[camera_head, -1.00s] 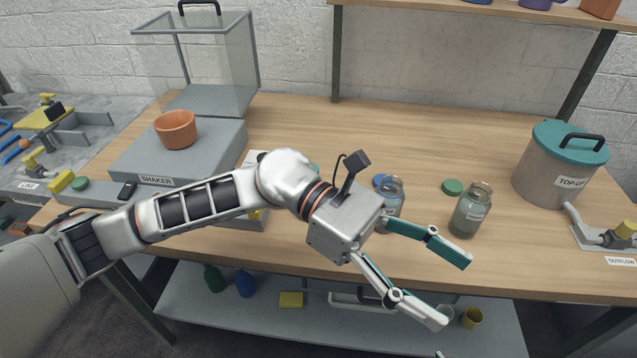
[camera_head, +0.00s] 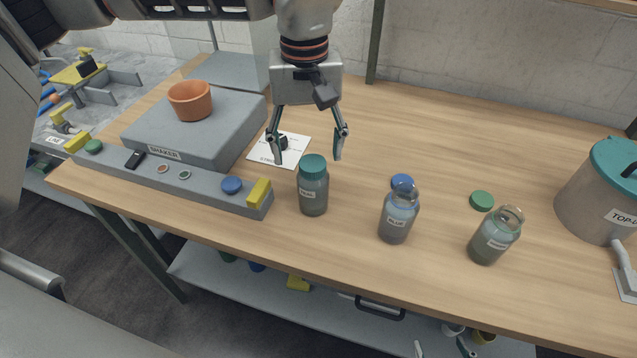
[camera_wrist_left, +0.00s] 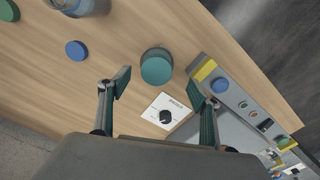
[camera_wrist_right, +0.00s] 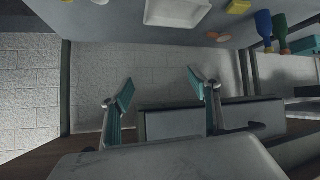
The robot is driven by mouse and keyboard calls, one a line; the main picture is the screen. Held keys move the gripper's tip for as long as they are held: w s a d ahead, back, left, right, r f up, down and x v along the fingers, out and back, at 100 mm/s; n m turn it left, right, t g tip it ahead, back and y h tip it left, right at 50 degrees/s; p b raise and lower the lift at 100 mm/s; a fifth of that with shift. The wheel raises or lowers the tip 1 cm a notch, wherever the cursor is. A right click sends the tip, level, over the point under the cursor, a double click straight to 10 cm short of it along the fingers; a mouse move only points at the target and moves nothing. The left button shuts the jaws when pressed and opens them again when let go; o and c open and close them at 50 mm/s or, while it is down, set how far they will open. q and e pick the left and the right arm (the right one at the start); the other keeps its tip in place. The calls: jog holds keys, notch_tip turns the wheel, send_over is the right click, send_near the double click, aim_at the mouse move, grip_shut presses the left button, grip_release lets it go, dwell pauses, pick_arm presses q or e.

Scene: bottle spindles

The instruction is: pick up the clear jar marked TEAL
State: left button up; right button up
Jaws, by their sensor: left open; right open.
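A clear jar with a teal lid (camera_head: 313,190) stands upright near the table's front edge, holding greyish-teal content. Its label is too small to read surely. The left wrist view shows its teal lid (camera_wrist_left: 157,68) just beyond and between the fingertips. My left gripper (camera_head: 307,158) is open and empty, pointing down above and slightly behind the jar, apart from it. In the left wrist view, the left gripper (camera_wrist_left: 159,86) has its fingers spread. My right gripper (camera_wrist_right: 162,90) is open and empty, low by the shelf under the table.
An open jar marked BLUE (camera_head: 398,215) and another open jar (camera_head: 494,237) stand to the right, with a blue lid (camera_head: 402,181) and green lid (camera_head: 482,201) behind them. The shaker (camera_head: 190,130) and its control bar (camera_head: 180,180) lie left. A card with a black knob (camera_head: 280,149) lies behind the jar.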

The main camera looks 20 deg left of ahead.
aim_at(313, 180)
pick_arm(q)
jog(key=f, duration=0.4)
jog(key=d+f, duration=0.1)
jog(key=f, duration=0.1)
jog(key=shift+s+f, duration=0.15)
jog(key=shift+s, duration=0.15)
jog(key=shift+f, duration=0.6)
jog(key=c, duration=1.5)
